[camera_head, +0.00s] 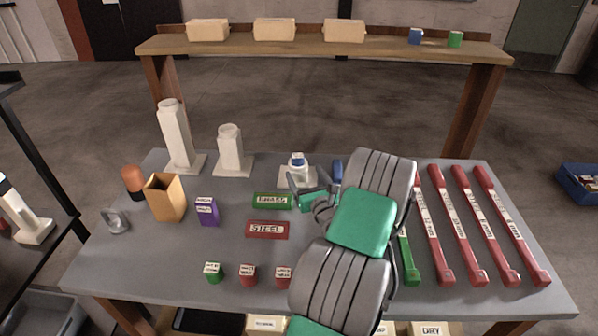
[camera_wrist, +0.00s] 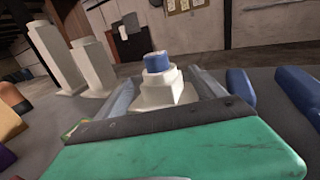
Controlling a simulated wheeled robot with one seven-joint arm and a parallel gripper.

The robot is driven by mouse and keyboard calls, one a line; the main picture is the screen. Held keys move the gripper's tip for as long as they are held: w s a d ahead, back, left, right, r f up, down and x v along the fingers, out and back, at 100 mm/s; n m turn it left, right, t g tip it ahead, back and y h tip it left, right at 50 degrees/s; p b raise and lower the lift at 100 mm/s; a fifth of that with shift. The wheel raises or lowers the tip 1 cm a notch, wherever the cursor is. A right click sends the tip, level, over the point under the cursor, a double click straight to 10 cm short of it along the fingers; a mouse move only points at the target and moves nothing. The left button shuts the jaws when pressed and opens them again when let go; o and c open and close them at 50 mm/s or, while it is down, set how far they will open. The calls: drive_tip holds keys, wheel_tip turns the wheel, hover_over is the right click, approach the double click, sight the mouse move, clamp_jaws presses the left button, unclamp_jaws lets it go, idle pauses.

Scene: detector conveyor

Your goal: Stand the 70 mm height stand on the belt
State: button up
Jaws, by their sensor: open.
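Three white stands of different heights are on the grey table: a tall one (camera_head: 172,135), a middle one (camera_head: 230,150) and a short one (camera_head: 286,177) with a small blue block (camera_head: 297,159) on top. No height marking is readable on them. My gripper (camera_head: 313,183) is open at the short stand. In the wrist view, the short stand (camera_wrist: 160,88) and its blue block (camera_wrist: 157,62) show between the two spread fingers. I cannot tell whether the fingers touch the stand. I cannot identify a belt in either view.
Brass (camera_head: 272,201) and steel (camera_head: 267,229) signs lie near my gripper. An orange-tan box (camera_head: 165,197), a purple block (camera_head: 207,211) and small green and red blocks stand left and front. A wooden shelf (camera_head: 400,46) stands behind.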

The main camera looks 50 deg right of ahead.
sight(300, 167)
drive_tip(key=p+x, duration=0.1)
drive_tip(key=x, duration=0.5)
drive_tip(key=shift+w+d+p, duration=0.1)
drive_tip(key=shift+w+p, duration=0.3)
drive_tip(key=shift+s, duration=0.1)
drive_tip(key=shift+c, duration=0.3)
drive_tip(key=c, duration=1.7)
